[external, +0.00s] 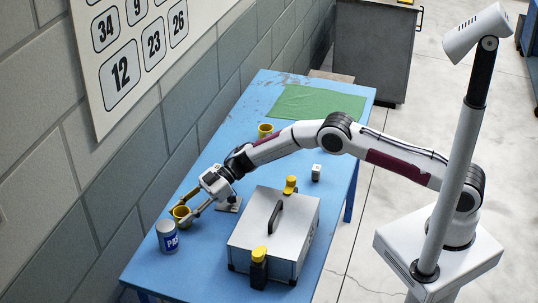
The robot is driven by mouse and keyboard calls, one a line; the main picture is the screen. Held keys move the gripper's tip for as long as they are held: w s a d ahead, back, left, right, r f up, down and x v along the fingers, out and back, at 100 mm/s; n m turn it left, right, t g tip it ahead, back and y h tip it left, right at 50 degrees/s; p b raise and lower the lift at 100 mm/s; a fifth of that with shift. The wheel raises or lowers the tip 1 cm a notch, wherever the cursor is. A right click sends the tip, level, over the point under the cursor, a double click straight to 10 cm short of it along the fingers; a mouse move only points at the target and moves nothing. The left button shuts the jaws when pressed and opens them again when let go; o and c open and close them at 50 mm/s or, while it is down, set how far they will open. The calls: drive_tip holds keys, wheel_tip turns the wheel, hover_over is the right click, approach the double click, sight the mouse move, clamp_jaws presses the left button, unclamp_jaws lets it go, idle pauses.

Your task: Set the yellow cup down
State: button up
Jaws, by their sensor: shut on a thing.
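A yellow cup (181,212) is between the fingers of my gripper (186,213), near the left edge of the blue table (205,262). My gripper is shut on it, and the fingers partly cover it. The cup looks about upright. I cannot tell whether its base touches the table. A second yellow cup (265,130) stands farther back on the table, beyond my forearm.
A blue and grey can (167,238) stands just in front of the held cup. A silver case (270,235) with a dark handle fills the table's right front. A white block (316,172) and green cloth (318,106) lie farther back. A wall runs along the left.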

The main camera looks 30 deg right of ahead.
drive_tip(key=shift+f, duration=0.1)
drive_tip(key=o, duration=1.1)
drive_tip(key=shift+v, duration=6.05)
drive_tip(key=shift+w+a+r, duration=0.1)
drive_tip(key=shift+r, duration=0.1)
